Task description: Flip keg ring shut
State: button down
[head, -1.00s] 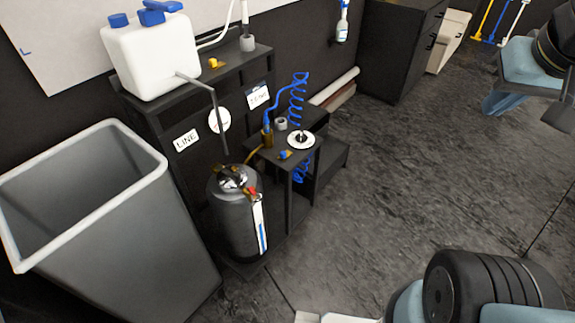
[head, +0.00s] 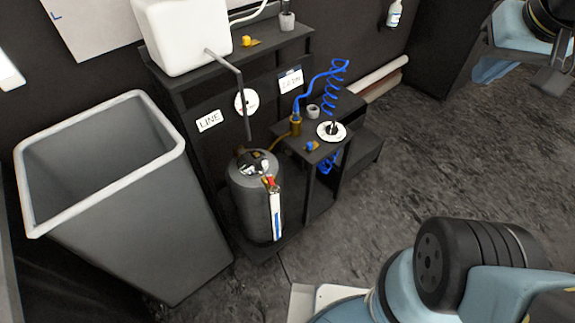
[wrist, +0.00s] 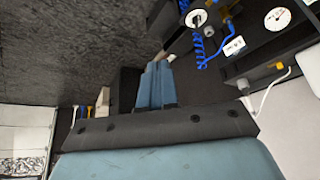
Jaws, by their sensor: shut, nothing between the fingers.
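The keg (head: 250,208) is a dark grey cylinder, upright on the low base of the rack in the head view. Its top (head: 262,168) carries small metal, red and yellow fittings. The ring is too small to make out, so I cannot tell if it is up or down. My gripper shows in the wrist view (wrist: 158,68) as two blue fingers held together, with nothing between them. Part of my arm is at the upper right of the head view, well apart from the keg. The keg does not show in the wrist view.
A grey bin (head: 120,210) stands left of the keg. The black rack holds a white tank (head: 185,35), whose grey pipe comes down near the keg. A small table (head: 327,150) with a blue coiled hose (head: 335,90) stands at its right. The floor (head: 440,150) farther right is open.

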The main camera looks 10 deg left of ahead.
jog(key=shift+w, duration=0.1)
jog(key=w+a+f+m+g+y, duration=0.25)
jog(key=w+a+f+g, duration=0.25)
jog(key=w+f, duration=0.5)
jog(key=w+a+f+m+g+y, duration=0.1)
jog(key=w+a+f+g+y, duration=0.2)
jog(key=w+a+f+g, duration=0.45)
jog(key=a+f+m+y, duration=0.2)
jog(key=f+y, duration=0.1)
jog(key=f, duration=0.8)
jog(key=a+f+m+g+y, duration=0.1)
jog(key=a+f+m+y, duration=0.1)
jog(key=f, duration=1)
jog(key=a+f+m+g+y, duration=0.1)
jog(key=a+f+m+y, duration=0.2)
jog(key=f, duration=0.8)
jog(key=shift+w+f+m+y, duration=0.2)
jog(key=shift+m+y, duration=0.45)
jog(key=shift+y, duration=0.3)
jog(key=shift+r+g, duration=0.1)
jog(key=shift+g, duration=0.25)
send_near(272, 185)
jog(key=s+a, duration=0.1)
jog(key=s, duration=0.1)
jog(key=s+a, duration=0.2)
jog(key=shift+a, duration=0.1)
